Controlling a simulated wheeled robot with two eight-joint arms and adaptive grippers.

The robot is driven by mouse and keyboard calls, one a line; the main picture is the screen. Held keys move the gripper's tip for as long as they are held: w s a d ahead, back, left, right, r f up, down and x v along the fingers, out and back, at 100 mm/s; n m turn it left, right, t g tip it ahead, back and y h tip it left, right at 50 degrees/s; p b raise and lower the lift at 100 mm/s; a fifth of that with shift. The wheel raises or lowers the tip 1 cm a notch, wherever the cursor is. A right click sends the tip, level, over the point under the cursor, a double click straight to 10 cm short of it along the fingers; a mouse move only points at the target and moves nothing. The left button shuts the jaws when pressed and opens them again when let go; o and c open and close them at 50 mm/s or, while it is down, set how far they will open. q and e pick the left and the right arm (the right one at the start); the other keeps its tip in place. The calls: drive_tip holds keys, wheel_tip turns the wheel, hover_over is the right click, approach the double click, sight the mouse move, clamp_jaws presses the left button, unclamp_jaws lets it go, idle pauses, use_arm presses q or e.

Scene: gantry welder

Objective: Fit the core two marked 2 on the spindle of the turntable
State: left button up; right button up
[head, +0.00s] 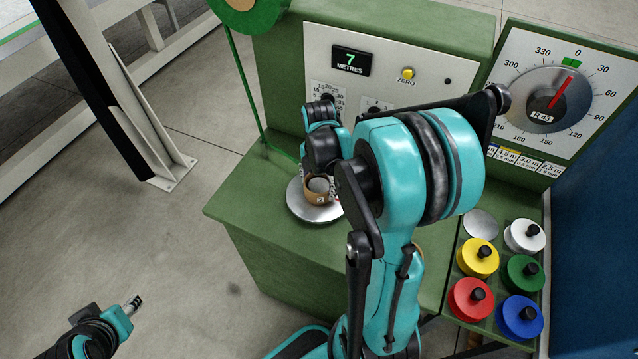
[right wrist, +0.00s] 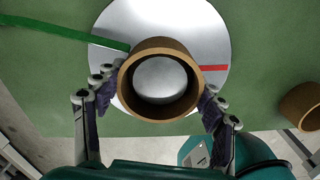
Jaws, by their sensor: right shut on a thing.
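The brown ring-shaped core two (head: 318,198), with a 2 on its side, is over the silver turntable (head: 300,211) in the head view. My right gripper (head: 320,178) is shut on it from above. In the right wrist view the core (right wrist: 124,92) is between the two fingers, over the silver disc (right wrist: 215,40) with its red mark. A pale round top, apparently the spindle (right wrist: 160,78), shows inside the core's opening. I cannot tell how far down the core is. My left gripper (head: 134,303) is low at the left, away from everything; its jaws are too small to judge.
Another brown core (right wrist: 301,103) is at the right edge of the right wrist view. A green strap (right wrist: 60,30) reaches the disc. A green machine with a display (head: 351,60) stands behind. Several coloured knobbed discs (head: 471,300) stand at the right.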

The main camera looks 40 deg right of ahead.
drive_tip(key=o, duration=1.2)
drive_tip(key=shift+f, duration=0.1)
wheel_tip(320, 180, up, 12)
drive_tip(key=s+a+f+m+t+b, duration=0.2)
drive_tip(key=a+m, duration=0.3)
drive_tip(key=m, duration=0.1)
drive_tip(key=s+a+f+m+t+b, duration=0.1)
drive_tip(key=s+a+f+m+t, duration=0.1)
drive_tip(key=a+m, duration=0.4)
drive_tip(key=s+a+f+m+t+b, duration=0.2)
drive_tip(key=a+f+m+t, duration=0.1)
drive_tip(key=a+m, duration=0.3)
drive_tip(key=shift+m+b, duration=0.3)
drive_tip(key=shift+m, duration=0.9)
